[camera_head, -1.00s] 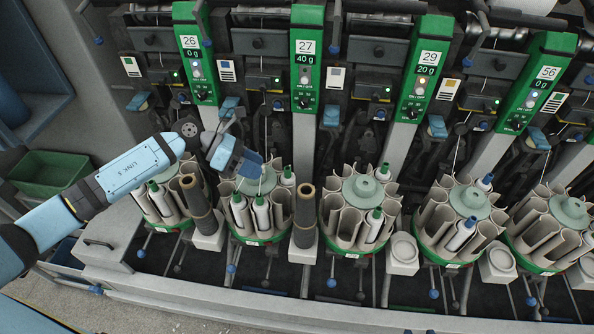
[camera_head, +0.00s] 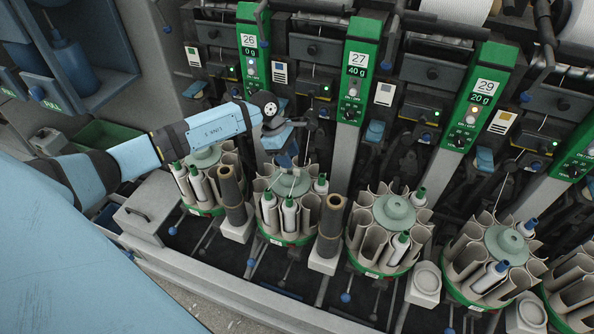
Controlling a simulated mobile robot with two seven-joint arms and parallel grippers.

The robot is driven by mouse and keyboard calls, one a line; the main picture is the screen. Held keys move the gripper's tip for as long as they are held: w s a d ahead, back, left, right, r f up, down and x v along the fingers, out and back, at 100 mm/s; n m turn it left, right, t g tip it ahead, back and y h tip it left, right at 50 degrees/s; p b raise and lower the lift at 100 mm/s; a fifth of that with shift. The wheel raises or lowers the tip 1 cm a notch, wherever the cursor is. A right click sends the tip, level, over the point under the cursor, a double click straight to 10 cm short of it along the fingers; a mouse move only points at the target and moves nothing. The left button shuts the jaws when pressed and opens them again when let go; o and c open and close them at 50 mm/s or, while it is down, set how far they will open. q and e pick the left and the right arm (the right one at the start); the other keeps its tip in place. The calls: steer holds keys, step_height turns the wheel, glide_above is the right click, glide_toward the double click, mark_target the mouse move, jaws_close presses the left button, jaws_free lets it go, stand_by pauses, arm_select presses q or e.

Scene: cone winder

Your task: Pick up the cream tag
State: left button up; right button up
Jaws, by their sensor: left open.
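Small rectangular pale tags are fixed on the machine front: one at far left (camera_head: 193,56), one beside unit 27 (camera_head: 280,72), one between units 27 and 29 (camera_head: 384,93), and one right of unit 29 (camera_head: 502,121). The right-hand one has a yellowish patch; I cannot tell which is the cream tag. My left gripper (camera_head: 288,162) is open, pointing down just above the round bobbin magazine (camera_head: 290,238) below unit 27. Its fingertips are small and partly lost against the dark machine. I see no tag between them. My right gripper is not in view.
Round magazines with upright bobbins stand in a row, another (camera_head: 386,268) to the right. Brown tubes (camera_head: 330,226) stand on white blocks between them. Green posts (camera_head: 358,70) rise behind. A green bin (camera_head: 105,135) sits at left.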

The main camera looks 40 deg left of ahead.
mark_target(297, 170)
arm_select(q)
steer(key=p+x, duration=0.1)
steer(key=x, duration=0.3)
steer(key=shift+w+d+f+p, duration=0.1)
steer(key=shift+w+f+p, duration=0.1)
steer(key=shift+p, duration=0.2)
steer(key=shift+d+f, duration=0.15)
steer(key=shift+f, duration=0.25)
steer(key=c, duration=0.8)
